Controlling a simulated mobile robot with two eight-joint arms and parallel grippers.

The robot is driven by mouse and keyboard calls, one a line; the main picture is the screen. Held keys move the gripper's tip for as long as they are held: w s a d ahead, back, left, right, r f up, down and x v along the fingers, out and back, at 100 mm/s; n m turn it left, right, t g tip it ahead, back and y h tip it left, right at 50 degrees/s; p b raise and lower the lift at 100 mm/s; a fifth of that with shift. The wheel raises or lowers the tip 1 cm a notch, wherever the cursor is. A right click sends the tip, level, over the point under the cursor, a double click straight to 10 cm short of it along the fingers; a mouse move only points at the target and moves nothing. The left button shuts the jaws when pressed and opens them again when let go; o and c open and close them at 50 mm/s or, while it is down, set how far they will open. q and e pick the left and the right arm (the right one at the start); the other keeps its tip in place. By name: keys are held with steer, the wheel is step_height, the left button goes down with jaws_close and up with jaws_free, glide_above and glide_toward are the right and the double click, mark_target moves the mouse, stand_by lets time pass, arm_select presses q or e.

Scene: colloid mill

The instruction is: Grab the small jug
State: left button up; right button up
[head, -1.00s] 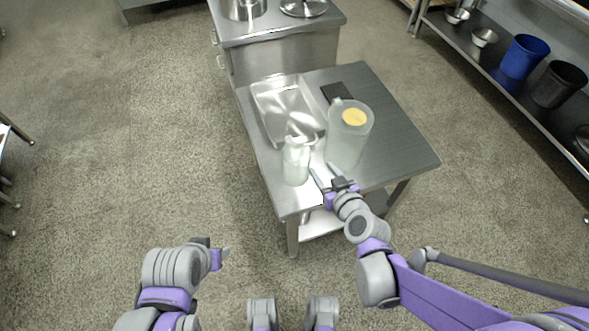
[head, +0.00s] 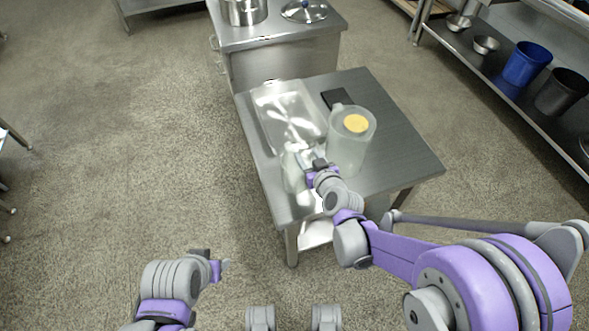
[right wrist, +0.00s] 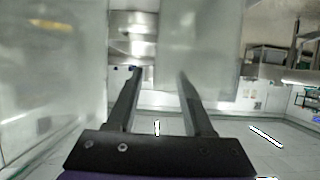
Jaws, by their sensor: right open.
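The small jug (head: 291,178) is a translucent, pale container standing upright near the table's front left corner. My right gripper (head: 305,159) is open beside it, on its right, and partly covers it in the head view. In the right wrist view a pale translucent body (right wrist: 205,45), apparently the small jug, stands upright ahead of the open fingers (right wrist: 160,80) and right of their middle. I cannot tell if they touch. My left gripper (head: 224,265) is low at the left, away from the table; its finger gap is unclear.
A larger translucent jug (head: 345,150) with a yellow top patch stands close right of my right gripper. It fills the left of the right wrist view (right wrist: 50,80). A metal tray (head: 268,105) and dark flat object (head: 336,98) lie behind. The table's right side (head: 405,155) is clear.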

steer(key=shift+c, duration=0.4)
jaws_close()
stand_by(0.9)
